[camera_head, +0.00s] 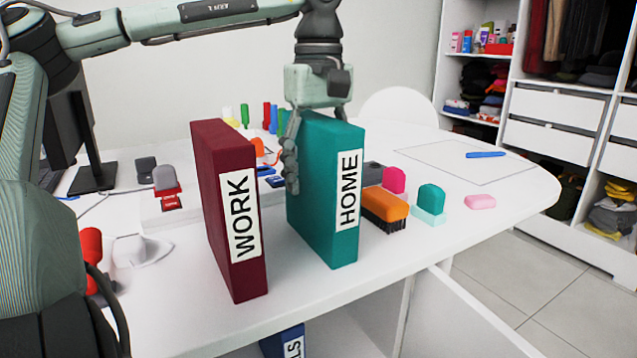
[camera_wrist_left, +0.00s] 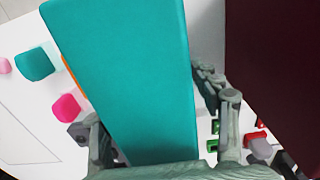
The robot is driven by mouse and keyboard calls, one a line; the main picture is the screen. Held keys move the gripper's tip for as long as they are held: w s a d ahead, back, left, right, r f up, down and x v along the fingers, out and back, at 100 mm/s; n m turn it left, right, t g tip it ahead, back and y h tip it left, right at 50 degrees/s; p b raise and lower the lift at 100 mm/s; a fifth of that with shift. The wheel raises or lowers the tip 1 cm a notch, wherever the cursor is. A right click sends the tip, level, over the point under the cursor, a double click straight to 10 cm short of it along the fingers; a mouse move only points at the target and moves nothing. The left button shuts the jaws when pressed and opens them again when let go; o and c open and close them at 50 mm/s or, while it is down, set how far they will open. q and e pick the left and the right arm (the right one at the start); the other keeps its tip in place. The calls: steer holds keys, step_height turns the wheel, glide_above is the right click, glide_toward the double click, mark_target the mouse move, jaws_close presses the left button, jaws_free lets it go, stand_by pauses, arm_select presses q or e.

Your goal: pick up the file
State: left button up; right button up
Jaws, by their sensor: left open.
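A teal file labelled HOME (camera_head: 322,185) stands upright on the white table. A dark red file labelled WORK (camera_head: 225,205) stands upright to its left, with a gap between them. My left gripper (camera_head: 296,145) is open and points down at the top of the HOME file, one finger in the gap on its left side. The other finger is hidden behind the file in the head view. In the left wrist view the HOME file (camera_wrist_left: 130,75) lies between the spread fingers, and the WORK file (camera_wrist_left: 272,60) is beside the right-hand finger. My right gripper is not in view.
An orange brush (camera_head: 384,207), a teal block (camera_head: 431,197) and a pink block (camera_head: 480,201) lie right of the files. A blue file (camera_head: 284,343) sits below the tabletop. A monitor (camera_head: 75,150) stands at the left. The table's right end has free room.

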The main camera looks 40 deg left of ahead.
arm_select(q)
steer(key=c, duration=1.4)
jaws_close()
steer(key=shift+r, duration=0.1)
